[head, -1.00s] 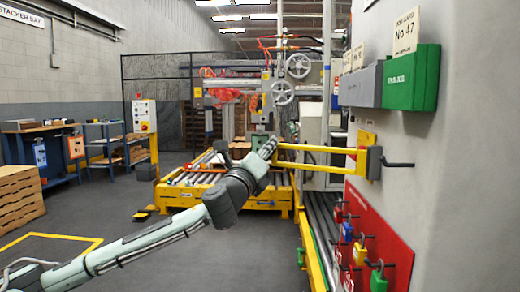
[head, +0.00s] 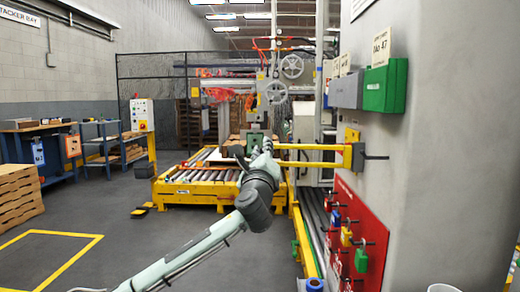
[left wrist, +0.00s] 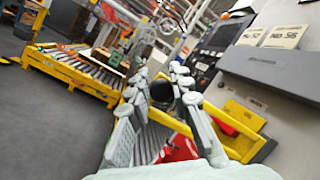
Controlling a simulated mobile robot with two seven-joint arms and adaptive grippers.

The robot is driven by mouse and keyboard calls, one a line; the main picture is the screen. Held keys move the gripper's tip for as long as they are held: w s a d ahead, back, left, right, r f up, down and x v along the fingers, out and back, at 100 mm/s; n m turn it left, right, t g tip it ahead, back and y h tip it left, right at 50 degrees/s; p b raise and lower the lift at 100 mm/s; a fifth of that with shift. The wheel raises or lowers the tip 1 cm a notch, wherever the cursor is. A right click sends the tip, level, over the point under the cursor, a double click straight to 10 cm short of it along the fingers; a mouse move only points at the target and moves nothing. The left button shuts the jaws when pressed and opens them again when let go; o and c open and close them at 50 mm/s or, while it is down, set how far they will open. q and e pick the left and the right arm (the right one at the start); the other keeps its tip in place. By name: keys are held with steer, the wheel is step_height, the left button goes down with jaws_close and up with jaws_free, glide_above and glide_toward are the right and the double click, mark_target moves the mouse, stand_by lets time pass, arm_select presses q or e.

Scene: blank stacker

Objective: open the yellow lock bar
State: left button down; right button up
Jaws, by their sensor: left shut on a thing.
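The yellow lock bar (head: 312,147) is a pair of thin yellow rails that runs out to the left from a yellow bracket (head: 351,150) on the grey pillar. My left gripper (head: 262,147) is at the free, left end of the bar. In the left wrist view its fingers (left wrist: 160,86) are closed around a dark round grip, and the yellow bar part (left wrist: 243,113) lies behind the right finger. The exact contact at the bar's end is partly hidden by the fingers. My right gripper is not in view.
A red board (head: 355,222) with coloured padlocks is below the bar. Green (head: 385,87) and grey (head: 346,91) boxes are on the pillar above. A yellow roller conveyor (head: 192,193) stands behind my arm. The floor at the left front is open.

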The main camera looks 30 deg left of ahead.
arm_select(q)
steer(key=shift+w+d+f, duration=0.15)
steer(key=shift+d+f, duration=0.2)
steer(key=shift+f, duration=0.05)
steer(key=c, duration=1.3)
jaws_free()
steer(key=shift+w+d, duration=0.1)
steer(key=shift+c, duration=0.2)
steer(key=v, duration=1.2)
